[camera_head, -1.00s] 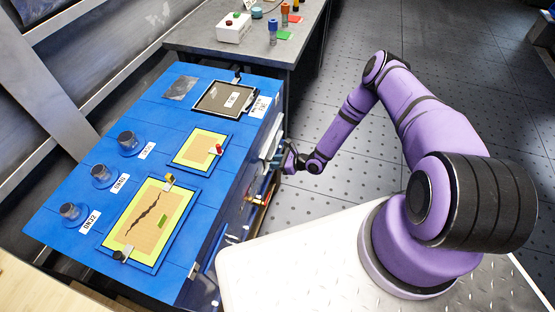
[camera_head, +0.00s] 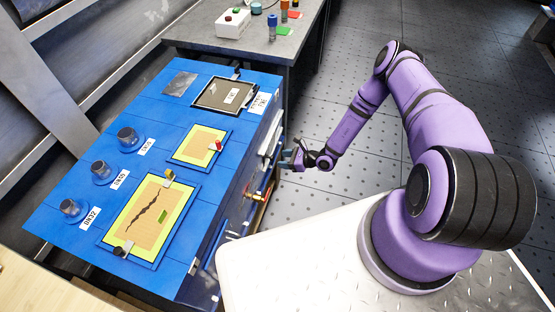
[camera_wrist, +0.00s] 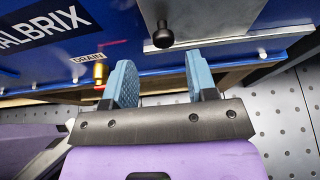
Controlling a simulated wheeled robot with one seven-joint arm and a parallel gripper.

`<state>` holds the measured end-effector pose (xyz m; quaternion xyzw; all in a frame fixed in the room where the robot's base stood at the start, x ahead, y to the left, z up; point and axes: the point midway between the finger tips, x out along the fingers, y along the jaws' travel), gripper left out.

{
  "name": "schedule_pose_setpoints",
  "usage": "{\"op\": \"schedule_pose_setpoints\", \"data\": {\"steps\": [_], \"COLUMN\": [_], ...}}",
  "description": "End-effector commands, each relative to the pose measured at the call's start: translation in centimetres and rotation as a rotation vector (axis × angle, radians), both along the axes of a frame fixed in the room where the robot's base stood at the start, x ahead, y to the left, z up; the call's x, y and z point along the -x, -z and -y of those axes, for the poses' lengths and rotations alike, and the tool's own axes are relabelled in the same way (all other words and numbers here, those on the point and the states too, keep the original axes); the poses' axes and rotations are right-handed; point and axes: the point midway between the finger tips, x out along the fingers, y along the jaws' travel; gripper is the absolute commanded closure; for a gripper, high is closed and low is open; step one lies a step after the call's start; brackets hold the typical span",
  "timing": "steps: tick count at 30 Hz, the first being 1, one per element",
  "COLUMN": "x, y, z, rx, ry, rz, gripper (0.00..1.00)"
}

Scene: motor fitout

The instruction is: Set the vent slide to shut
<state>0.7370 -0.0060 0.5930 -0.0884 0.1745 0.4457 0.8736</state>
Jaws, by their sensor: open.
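In the wrist view, a black round knob (camera_wrist: 164,34) stands out from a pale metal plate (camera_wrist: 215,37) on the blue cabinet's front. This looks like the vent slide, but no vent label is readable, so I cannot tell its setting. My gripper (camera_wrist: 160,66) is open and empty, with its blue pads apart. The knob appears between and just beyond the fingertips, without visible contact. In the head view, my gripper (camera_head: 292,155) is beside the cabinet's right side; the knob cannot be made out there.
A brass fitting (camera_wrist: 100,73) under a "DRAIN" label sits left of my fingers. The blue cabinet (camera_head: 160,105) carries several knobs and framed panels on top. A grey bench (camera_head: 285,45) stands behind it. The perforated floor (camera_head: 345,185) to the right is clear.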

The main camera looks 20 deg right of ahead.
Motion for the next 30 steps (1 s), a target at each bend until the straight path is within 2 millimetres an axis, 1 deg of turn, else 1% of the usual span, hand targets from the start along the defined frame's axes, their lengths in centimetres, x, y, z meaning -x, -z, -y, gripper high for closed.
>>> {"op": "schedule_pose_setpoints", "data": {"steps": [1,6,12,17,30], "x": [0.6,2.3,3.4,3.7,3.6], "y": [-0.4,-1.5,-2.4,-2.5,-2.5], "z": [0.8,3.0,4.5,4.8,4.8], "rx": [-0.001,0.0,-0.002,-0.001,0.0], "ry": [0.002,0.001,-0.001,-0.001,-0.002], "rz": [-0.001,-0.001,0.0,-0.001,-0.001], "gripper": [0.48,0.48,0.48,0.48,0.48]}}
